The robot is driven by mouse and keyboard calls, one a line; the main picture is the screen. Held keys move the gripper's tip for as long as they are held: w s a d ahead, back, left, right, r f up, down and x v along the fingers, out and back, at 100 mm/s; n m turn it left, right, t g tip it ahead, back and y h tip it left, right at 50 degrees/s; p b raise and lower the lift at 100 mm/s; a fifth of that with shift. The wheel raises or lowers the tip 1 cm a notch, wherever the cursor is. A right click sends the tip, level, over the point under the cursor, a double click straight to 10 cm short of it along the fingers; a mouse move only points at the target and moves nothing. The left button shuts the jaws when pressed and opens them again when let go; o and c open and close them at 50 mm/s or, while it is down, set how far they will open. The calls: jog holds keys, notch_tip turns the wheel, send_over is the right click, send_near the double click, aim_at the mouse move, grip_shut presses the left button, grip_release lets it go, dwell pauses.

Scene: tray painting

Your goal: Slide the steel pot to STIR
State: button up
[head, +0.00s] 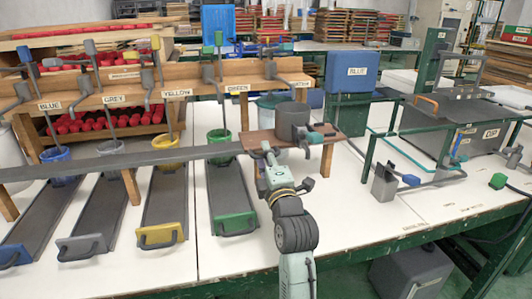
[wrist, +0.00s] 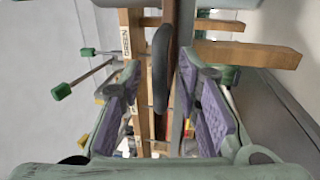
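The steel pot (head: 293,118) is a dark grey cylinder standing upright on a brown wooden board (head: 258,138) near the middle of the head view. My gripper (head: 268,152) is at the near side of the pot. In the wrist view its two purple-padded fingers are spread apart, and a dark curved handle (wrist: 160,72) lies between them, with gaps to both pads. The pot's body is mostly out of the wrist view. I cannot read a STIR label in either view.
A long grey rail (head: 120,160) runs left from the board, above grey ramps with coloured handles. A wooden rack labelled BLUE, GREY, YELLOW and GREEN (head: 150,85) stands behind. A metal container (head: 384,183) and a green frame are at right. White tabletop (head: 345,215) is bare right of my arm.

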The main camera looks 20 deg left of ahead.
jog(key=shift+c, duration=0.5)
grip_shut()
jog(key=shift+a, duration=0.1)
dwell(0.4)
